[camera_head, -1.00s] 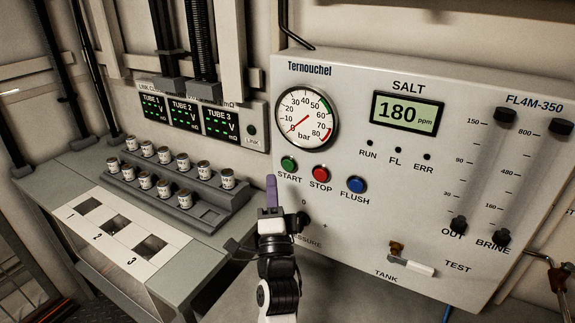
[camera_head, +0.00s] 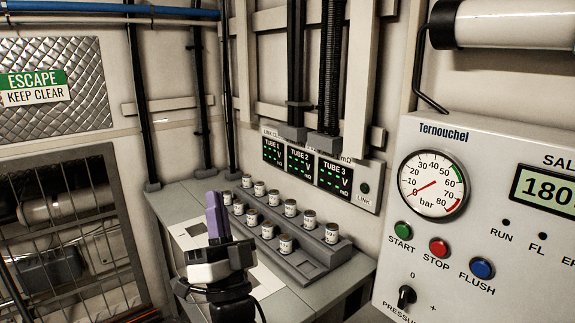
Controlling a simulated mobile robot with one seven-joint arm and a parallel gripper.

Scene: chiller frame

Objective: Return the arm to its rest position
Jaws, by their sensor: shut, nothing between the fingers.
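My gripper (camera_head: 216,216) shows at the lower middle-left of the head view. Its purple fingers point up and are shut with nothing between them. It stands in front of the grey bench (camera_head: 168,203) and hides part of the white numbered plate (camera_head: 264,283). In the picture its fingers are left of the stepped rack, apart from the panel. The lower arm is cut off by the bottom edge.
Small cans (camera_head: 290,208) stand in two rows on the grey stepped rack (camera_head: 307,270). The Ternouchel panel (camera_head: 385,270) with gauge, buttons and pressure knob (camera_head: 405,297) is at the right. A barred grille (camera_head: 70,235) is at the left.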

